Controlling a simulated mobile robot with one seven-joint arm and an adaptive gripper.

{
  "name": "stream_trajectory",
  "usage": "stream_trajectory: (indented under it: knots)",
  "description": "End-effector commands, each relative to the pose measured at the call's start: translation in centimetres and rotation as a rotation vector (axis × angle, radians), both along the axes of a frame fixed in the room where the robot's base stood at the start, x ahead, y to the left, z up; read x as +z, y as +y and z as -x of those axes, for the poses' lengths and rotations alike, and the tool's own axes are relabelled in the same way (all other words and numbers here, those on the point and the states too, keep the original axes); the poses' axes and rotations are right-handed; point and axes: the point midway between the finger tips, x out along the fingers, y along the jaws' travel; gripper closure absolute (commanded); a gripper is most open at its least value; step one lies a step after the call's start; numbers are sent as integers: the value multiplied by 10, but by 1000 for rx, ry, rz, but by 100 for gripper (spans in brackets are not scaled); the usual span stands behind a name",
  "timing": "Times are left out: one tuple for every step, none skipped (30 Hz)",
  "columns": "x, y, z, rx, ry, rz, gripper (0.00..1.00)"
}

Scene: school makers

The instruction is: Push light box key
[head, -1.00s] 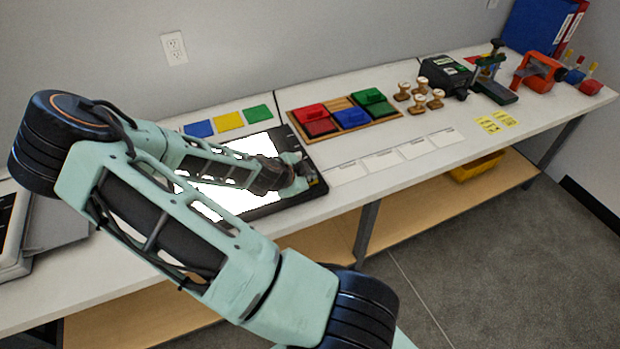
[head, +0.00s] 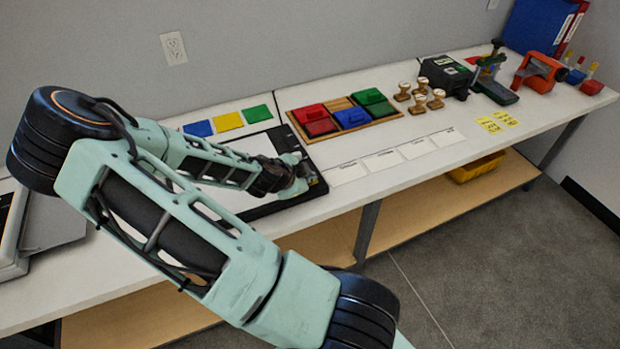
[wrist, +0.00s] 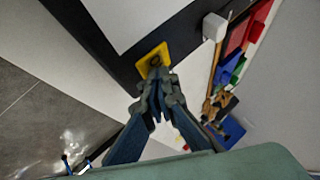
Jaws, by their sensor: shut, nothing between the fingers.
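The light box is a flat black-framed panel (head: 285,203) on the bench, partly covered by my arm in the head view. Its pale panel looks unlit and grey-white. In the wrist view its black frame (wrist: 186,38) carries a yellow key (wrist: 150,57) with a dark round centre, and a white block-like knob (wrist: 214,27) stands farther along. My gripper (wrist: 158,74) is shut and empty, its tips at the yellow key and overlapping its lower edge; I cannot tell whether they touch it. In the head view my gripper (head: 304,176) is at the frame's right end.
Blue, yellow and green cards (head: 228,122) lie behind the light box. A wooden tray with coloured ink pads (head: 352,118) stands to its right, then several stamps (head: 420,103). White labels (head: 382,160) lie on clear bench in front. A wall rises behind.

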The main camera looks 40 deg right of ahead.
Motion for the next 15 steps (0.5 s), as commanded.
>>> stream_trajectory:
  knots:
    - [1,1,0,0,-1,-3,100]
    - [2,1,-1,2,-1,-3,100]
    - [4,1,-1,2,-1,-3,100]
    - [5,1,-1,2,-1,-3,100]
    - [5,1,-1,2,-1,-3,100]
    - [6,1,-1,1,0,-2,100]
    - [6,1,0,1,0,-2,100]
    - [6,1,0,1,1,-2,100]
    - [6,1,0,2,0,-1,100]
    - [6,1,0,1,0,-1,100]
    - [6,1,0,1,0,-1,100]
    - [6,1,0,1,0,-1,100]
    - [8,1,-1,1,0,-1,100]
    - [10,1,-1,1,0,-1,100]
    - [13,1,-1,1,0,-1,100]
